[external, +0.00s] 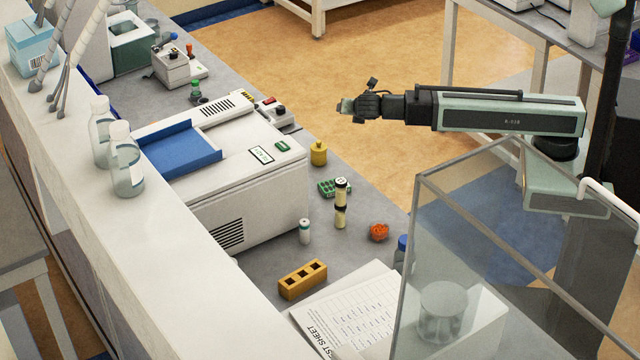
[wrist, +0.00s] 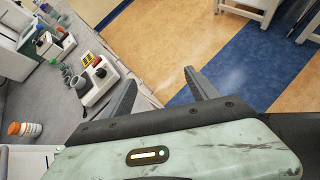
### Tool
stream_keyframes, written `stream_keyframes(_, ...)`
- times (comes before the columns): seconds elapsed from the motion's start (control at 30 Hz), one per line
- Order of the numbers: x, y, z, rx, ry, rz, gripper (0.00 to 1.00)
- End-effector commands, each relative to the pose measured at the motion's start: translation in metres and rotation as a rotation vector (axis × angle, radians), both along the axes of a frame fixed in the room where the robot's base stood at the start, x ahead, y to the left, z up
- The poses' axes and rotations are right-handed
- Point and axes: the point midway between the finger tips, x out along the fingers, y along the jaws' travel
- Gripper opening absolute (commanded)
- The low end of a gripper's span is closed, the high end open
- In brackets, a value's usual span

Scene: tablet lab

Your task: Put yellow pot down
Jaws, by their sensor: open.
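The yellow pot (external: 319,153) stands upright on the grey bench, at its edge beside the white machine, in the external view. I cannot make it out in the wrist view. My gripper (external: 346,106) is held out level in the air, above and to the right of the pot in the picture, and apart from it. In the wrist view my gripper (wrist: 165,88) has its two fingers spread, with only floor and bench edge seen between them. It is open and empty.
A white machine with a blue top (external: 180,150) fills the bench left of the pot. A green rack (external: 328,188), a cream tube (external: 341,204), an orange-red item (external: 379,232) and a yellow block (external: 302,279) stand nearer. A clear-walled case (external: 480,260) stands at the right.

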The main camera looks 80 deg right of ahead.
Motion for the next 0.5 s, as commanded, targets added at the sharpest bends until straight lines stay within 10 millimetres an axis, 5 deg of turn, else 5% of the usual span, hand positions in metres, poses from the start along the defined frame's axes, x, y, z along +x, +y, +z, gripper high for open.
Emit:
stream_keyframes(0.03, 0.019, 0.017, -0.028, -0.120, 0.042, 0.095, 0.69)
stream_keyframes(0.17, 0.046, 0.065, -0.038, -0.337, 0.062, 0.236, 0.69)
stream_keyframes(0.3, 0.051, 0.113, -0.064, -0.371, 0.041, 0.303, 0.69)
stream_keyframes(0.5, 0.049, 0.134, -0.070, -0.368, 0.035, 0.333, 0.69)
